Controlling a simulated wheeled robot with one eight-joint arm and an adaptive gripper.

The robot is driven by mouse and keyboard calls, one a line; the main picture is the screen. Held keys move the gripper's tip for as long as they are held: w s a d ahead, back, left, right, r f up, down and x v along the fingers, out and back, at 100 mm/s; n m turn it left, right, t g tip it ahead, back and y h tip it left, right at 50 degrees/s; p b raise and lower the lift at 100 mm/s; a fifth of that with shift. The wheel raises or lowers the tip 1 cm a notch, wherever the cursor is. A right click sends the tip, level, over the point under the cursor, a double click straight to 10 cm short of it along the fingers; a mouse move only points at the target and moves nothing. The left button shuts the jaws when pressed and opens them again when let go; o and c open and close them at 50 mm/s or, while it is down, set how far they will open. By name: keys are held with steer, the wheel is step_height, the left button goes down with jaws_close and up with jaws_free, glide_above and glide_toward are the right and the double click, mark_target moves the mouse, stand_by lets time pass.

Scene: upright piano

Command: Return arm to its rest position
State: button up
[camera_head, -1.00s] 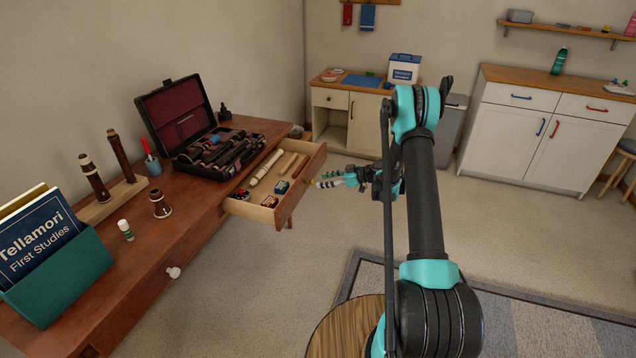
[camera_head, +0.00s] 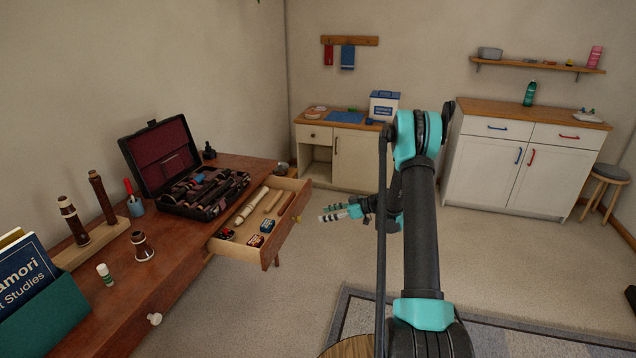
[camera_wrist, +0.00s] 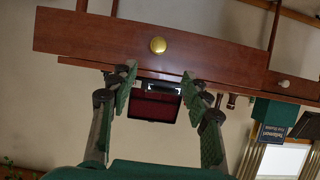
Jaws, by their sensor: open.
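My arm (camera_head: 418,230) reaches forward from the bottom of the head view, with its elbow up high. My gripper (camera_head: 326,213) points left at the end of the arm, beside the open drawer and apart from it. In the wrist view my gripper (camera_wrist: 164,88) is open, its two green-padded fingers spread wide with nothing between them. The drawer front (camera_wrist: 125,42) with its round brass knob (camera_wrist: 158,45) fills the top of that upside-down view. The open case (camera_wrist: 154,104) shows beyond, between the fingers.
The open drawer (camera_head: 283,228) holds several small items and sticks out from the desk (camera_head: 178,265). The instrument case (camera_head: 160,160) stands open on the desk. A small cabinet (camera_head: 355,160) and a white cabinet (camera_head: 510,170) stand at the back. Carpet is clear between them and my arm.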

steer(key=s+d+r+m+h, duration=0.1)
steer(key=s+r+m+h, duration=0.25)
steer(key=s+r, duration=0.45)
steer(key=s+r+m+h, duration=0.3)
steer(key=s+m, duration=0.1)
steer(key=s, duration=0.8)
steer(key=s+d+m+h, duration=0.3)
steer(key=s+d, duration=0.1)
steer(key=s, duration=0.7)
steer(key=s+d+f+m+h, duration=0.1)
steer(key=s+d+m+h, duration=0.2)
steer(key=s, duration=0.8)
steer(key=shift+s+d, duration=0.35)
steer(key=shift+d, duration=0.4)
steer(key=shift+w+a+f, duration=0.1)
